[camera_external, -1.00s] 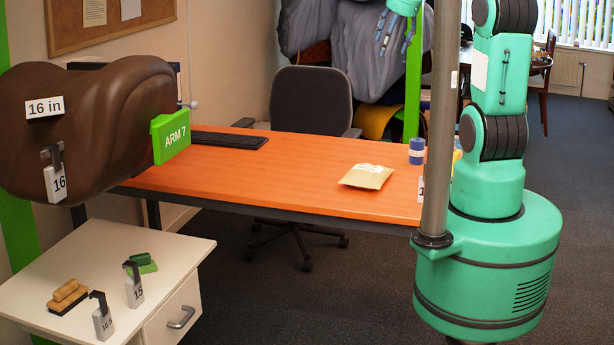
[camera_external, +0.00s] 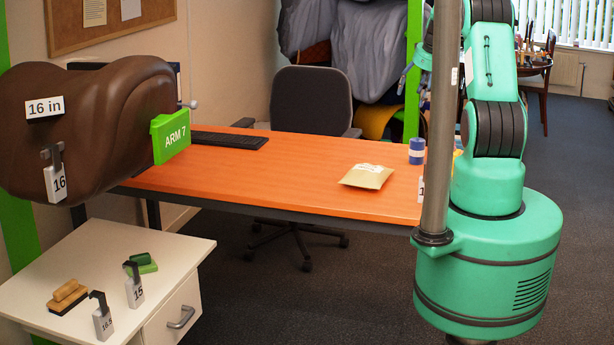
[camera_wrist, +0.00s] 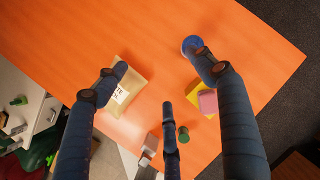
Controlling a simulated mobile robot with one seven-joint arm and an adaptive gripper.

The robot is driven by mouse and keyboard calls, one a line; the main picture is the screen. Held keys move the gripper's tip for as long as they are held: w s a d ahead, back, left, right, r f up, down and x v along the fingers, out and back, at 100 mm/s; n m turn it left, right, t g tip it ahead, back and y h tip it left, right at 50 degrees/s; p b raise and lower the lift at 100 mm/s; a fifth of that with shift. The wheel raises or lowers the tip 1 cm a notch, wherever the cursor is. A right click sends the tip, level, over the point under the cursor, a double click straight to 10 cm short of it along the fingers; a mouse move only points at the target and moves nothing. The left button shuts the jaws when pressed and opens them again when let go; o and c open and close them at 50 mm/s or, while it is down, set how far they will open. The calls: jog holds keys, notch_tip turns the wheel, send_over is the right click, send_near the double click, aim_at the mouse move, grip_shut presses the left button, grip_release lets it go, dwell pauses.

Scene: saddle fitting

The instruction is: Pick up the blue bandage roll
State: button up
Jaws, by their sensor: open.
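The blue bandage roll (camera_external: 416,151) stands upright near the right end of the orange desk. In the wrist view the roll (camera_wrist: 191,44) shows at the top, partly beside the tip of my right-hand finger. My gripper (camera_wrist: 160,78) is open, with its three dark fingers spread over the desk and nothing between them. In the external view my gripper is mostly hidden behind the grey pole, above the desk and the roll. I cannot tell the exact height of the fingers above the roll.
A tan padded envelope (camera_external: 367,176) lies left of the roll. In the wrist view, a yellow and pink item (camera_wrist: 206,101) and a small green cylinder (camera_wrist: 183,133) sit close to the roll. The grey pole (camera_external: 439,120) stands in front. The desk's middle is clear.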

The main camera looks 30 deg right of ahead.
aim_at(419, 140)
jog(key=d+f+m, duration=0.4)
jog(key=d+f, duration=0.4)
jog(key=f, duration=0.2)
jog(key=shift+w+f+m, duration=0.3)
jog(key=shift+w+m, duration=0.1)
jog(key=shift+w, duration=0.05)
jog(key=shift+b+x, duration=0.6)
jog(key=shift+x, duration=3.7)
jog(key=shift+d+f, duration=0.1)
jog(key=shift+b+x, duration=0.6)
jog(key=shift+x, duration=1.9)
jog(key=c, duration=1.1)
